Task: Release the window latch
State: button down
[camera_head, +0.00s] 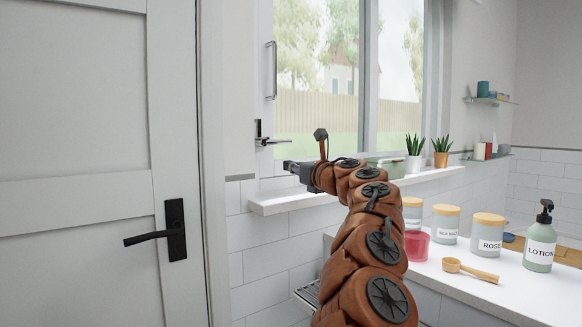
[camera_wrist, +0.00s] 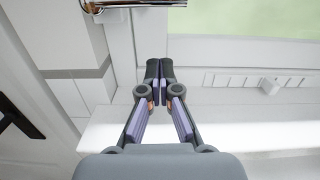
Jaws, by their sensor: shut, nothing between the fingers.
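The window latch (camera_head: 264,136) is a small silver lever on a plate at the lower left of the window frame. Its lever points right. A metal piece that looks like the latch (camera_wrist: 132,4) shows at the top edge of the wrist view, partly cut off. My gripper (camera_head: 288,166) is just below and to the right of the latch in the head view, apart from it. In the wrist view my gripper (camera_wrist: 160,70) has its fingertips together with nothing between them. The window (camera_head: 320,80) appears closed, with a vertical pull handle (camera_head: 271,70) above the latch.
The white sill (camera_head: 290,200) runs under my gripper. Two potted plants (camera_head: 415,150) stand farther right on it. Jars (camera_head: 446,224), a pink cup (camera_head: 416,245) and a lotion bottle (camera_head: 540,245) stand on the counter at right. A white door (camera_head: 90,160) is at left.

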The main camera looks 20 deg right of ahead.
jog(key=shift+r+v, duration=0.2)
jog(key=shift+v, duration=0.65)
jog(key=v, duration=0.7)
jog(key=shift+s, duration=0.4)
